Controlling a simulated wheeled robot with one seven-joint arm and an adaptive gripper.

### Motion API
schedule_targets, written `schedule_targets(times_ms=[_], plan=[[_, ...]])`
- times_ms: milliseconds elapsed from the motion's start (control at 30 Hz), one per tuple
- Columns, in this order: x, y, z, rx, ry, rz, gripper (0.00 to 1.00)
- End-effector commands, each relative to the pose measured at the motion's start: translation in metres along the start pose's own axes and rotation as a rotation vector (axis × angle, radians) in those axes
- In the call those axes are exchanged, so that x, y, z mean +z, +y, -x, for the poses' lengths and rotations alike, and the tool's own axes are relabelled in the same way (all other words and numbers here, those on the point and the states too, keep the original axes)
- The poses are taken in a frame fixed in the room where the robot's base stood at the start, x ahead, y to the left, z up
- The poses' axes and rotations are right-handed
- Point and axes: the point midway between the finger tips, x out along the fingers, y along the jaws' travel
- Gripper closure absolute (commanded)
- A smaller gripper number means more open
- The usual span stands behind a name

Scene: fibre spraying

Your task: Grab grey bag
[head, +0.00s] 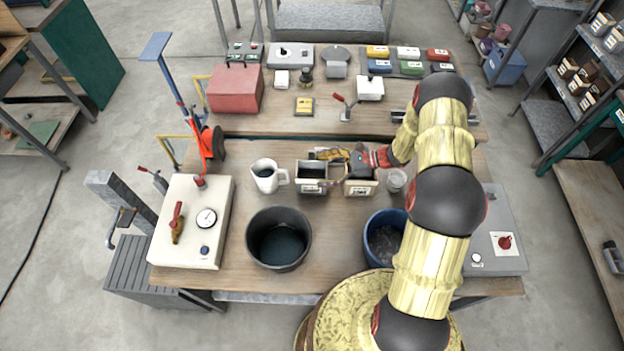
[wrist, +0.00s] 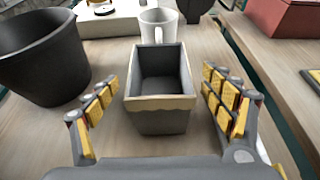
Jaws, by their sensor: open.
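The grey bag (head: 311,172) stands upright on the front table, open at the top, with a pale beige band. In the wrist view the grey bag (wrist: 159,117) is straight ahead, its open mouth and near side showing. My gripper (head: 328,163) is just to the right of it in the head view, low over the table. In the wrist view my gripper (wrist: 160,97) is open, with one yellow-padded finger on each side of the bag. I see gaps between the fingers and the bag, and nothing is held.
A similar container (head: 360,187) stands close under my wrist, with a glass jar (head: 396,181) to its right. A black bucket (head: 278,216) and a blue bucket (head: 371,238) are at the front. A red box (head: 234,90) is behind.

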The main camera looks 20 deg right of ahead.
Motion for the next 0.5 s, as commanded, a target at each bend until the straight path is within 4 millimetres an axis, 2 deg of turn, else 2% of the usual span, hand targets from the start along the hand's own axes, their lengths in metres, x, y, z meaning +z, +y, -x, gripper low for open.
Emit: schedule_targets(times_ms=[100, 200, 400, 500], plan=[[0.001, 0.002, -0.018, 0.003, -0.001, 0.001, 0.18], [0.000, 0.002, -0.026, 0.002, 0.000, 0.002, 0.18], [0.000, 0.001, -0.026, 0.000, 0.000, 0.002, 0.18], [0.000, 0.001, -0.026, 0.001, 0.000, 0.002, 0.24]])
